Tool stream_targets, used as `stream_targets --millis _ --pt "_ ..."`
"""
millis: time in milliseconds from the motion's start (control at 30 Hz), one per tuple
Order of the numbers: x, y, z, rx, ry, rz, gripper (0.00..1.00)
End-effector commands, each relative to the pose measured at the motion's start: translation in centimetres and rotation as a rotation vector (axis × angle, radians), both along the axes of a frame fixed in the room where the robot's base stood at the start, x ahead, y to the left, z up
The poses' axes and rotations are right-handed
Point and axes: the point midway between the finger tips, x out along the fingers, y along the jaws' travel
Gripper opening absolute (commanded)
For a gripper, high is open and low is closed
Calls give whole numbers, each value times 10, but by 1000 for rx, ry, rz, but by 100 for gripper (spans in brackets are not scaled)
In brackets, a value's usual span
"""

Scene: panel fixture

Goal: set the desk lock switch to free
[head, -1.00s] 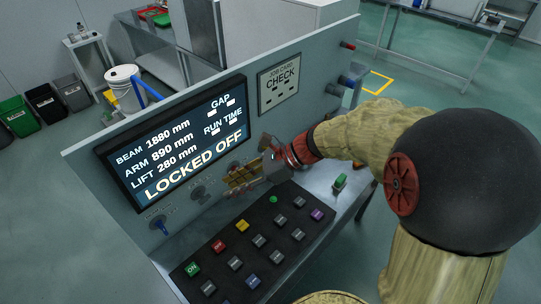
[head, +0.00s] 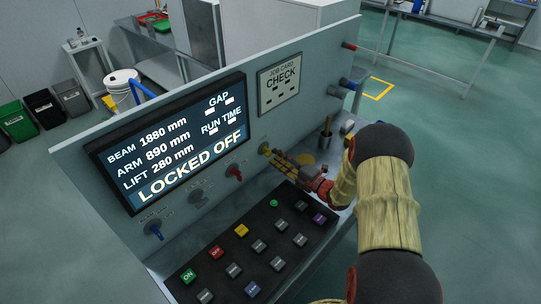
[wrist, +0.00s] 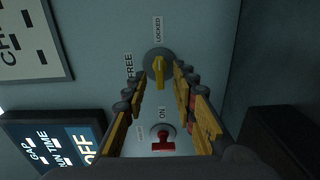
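The desk lock switch is a yellow handle on a round grey base (wrist: 158,69), on the upright panel. In the wrist view its handle lines up with the LOCKED label (wrist: 157,29); the FREE label (wrist: 128,66) is to its left. In the head view the switch (head: 264,148) shows just beyond my fingertips. My gripper (head: 273,158) is open, with yellow-padded fingers. In the wrist view the fingertips (wrist: 157,76) stand on either side of the handle with gaps; I cannot tell how deep they reach. The screen (head: 170,143) reads LOCKED OFF.
A red switch (wrist: 163,141) marked ON sits beside the yellow one. A blue switch (head: 154,230) is farther left on the panel. A black button console (head: 262,250) lies below my gripper. A cup of tools (head: 325,138) stands near my wrist. A job card (head: 279,85) hangs above.

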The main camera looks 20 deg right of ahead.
Motion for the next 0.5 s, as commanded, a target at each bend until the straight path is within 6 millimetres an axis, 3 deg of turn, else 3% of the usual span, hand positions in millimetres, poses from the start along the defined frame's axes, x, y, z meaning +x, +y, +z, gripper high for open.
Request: stream_targets --millis 200,500 --pt "28 13 -2 -2 0 3 27" --pt "39 17 0 -1 1 2 27"
